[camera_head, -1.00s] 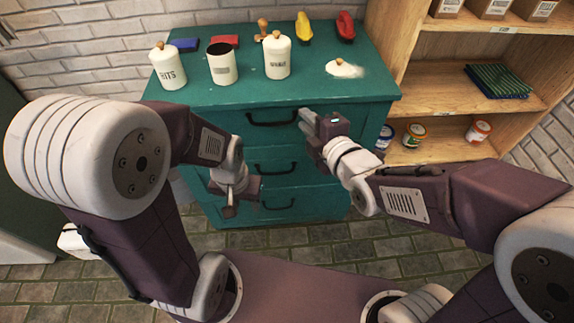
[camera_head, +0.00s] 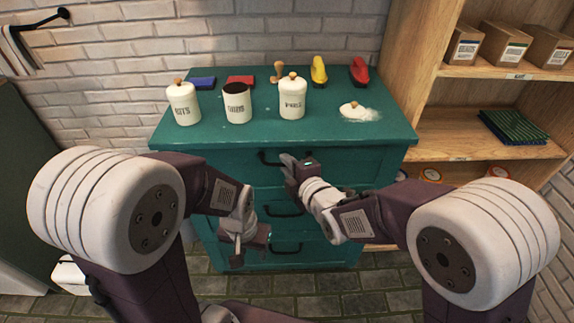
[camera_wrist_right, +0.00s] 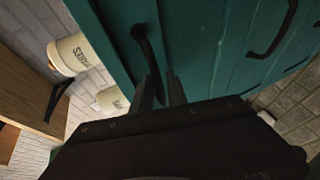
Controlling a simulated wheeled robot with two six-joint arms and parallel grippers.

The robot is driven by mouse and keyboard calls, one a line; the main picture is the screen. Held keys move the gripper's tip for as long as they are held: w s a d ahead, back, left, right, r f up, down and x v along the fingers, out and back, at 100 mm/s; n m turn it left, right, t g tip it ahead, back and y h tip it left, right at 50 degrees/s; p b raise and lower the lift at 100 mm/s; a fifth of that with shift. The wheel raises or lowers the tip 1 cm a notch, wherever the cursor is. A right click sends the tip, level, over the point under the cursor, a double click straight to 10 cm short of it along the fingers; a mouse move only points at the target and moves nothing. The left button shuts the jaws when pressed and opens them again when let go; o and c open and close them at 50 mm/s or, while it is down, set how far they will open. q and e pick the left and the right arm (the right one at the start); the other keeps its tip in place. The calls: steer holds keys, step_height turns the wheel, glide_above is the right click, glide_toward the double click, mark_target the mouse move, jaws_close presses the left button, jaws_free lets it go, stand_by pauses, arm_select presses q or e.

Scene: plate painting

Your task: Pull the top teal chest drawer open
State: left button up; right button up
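The teal chest (camera_head: 190,160) stands ahead with its top drawer (camera_head: 350,164) looking shut. The black top drawer handle (camera_head: 266,159) shows left of my right gripper (camera_head: 285,160), which covers its right end. In the right wrist view, the handle (camera_wrist_right: 144,45) runs down to the two fingertips of my right gripper (camera_wrist_right: 162,80). The fingers are apart, with the handle's lower end by the gap; I cannot tell whether they touch it. My left gripper (camera_head: 238,258) hangs low before the lower drawers; its finger opening is unclear.
A wooden shelf (camera_head: 450,140) stands right of the chest. Tiled floor shows in front.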

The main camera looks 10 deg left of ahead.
steer(key=shift+w+a, duration=0.1)
steer(key=shift+w, duration=0.05)
jaws_close()
stand_by(1.4)
